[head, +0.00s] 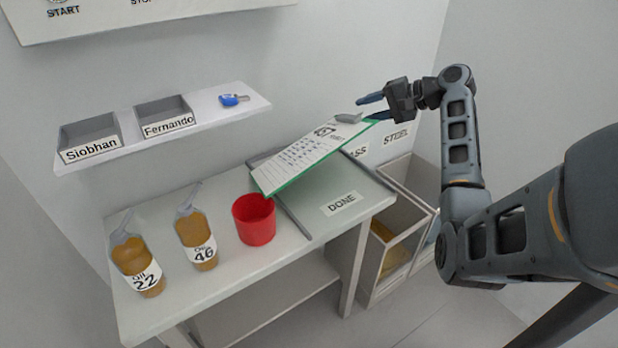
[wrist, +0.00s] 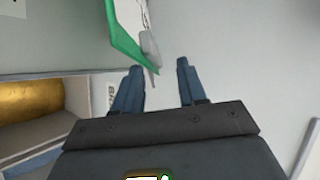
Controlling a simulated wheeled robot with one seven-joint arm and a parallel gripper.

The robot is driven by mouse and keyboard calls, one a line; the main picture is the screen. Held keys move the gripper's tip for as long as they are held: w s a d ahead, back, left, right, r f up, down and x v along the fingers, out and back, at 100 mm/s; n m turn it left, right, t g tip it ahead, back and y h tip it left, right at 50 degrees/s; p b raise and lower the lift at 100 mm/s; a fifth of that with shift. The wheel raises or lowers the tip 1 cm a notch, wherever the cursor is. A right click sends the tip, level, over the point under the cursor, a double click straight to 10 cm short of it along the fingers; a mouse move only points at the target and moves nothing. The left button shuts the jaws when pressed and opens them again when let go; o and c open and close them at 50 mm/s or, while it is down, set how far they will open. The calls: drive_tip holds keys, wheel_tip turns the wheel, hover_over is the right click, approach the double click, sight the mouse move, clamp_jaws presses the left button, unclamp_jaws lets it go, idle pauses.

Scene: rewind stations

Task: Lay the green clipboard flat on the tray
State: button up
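The green clipboard (head: 300,160), with a white sheet and a grey clip, is tilted above the table's right part, its clip end raised toward my gripper. Its lower left edge is near the tray's left rail; I cannot tell if it touches. The tray (head: 362,188) is the grey railed area marked DONE, partly hidden under the clipboard. My gripper (head: 369,106) is beside the clip end with its fingers apart.
A red cup (head: 254,220) stands left of the tray, with two labelled amber bottles (head: 196,240) further left. A wall shelf (head: 200,122) holds two name bins and a small blue item. Open bins (head: 395,235) stand right of the table.

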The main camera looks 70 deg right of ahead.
drive_tip(key=shift+p+v, duration=0.85)
drive_tip(key=shift+v, duration=0.75)
wheel_tip(320, 180, up, 7)
drive_tip(key=s+p, duration=0.2)
drive_tip(key=p, duration=0.3)
drive_tip(key=shift+s+r+p, duration=0.15)
drive_tip(key=shift+s+p, duration=0.15)
drive_tip(key=shift+p, duration=0.1)
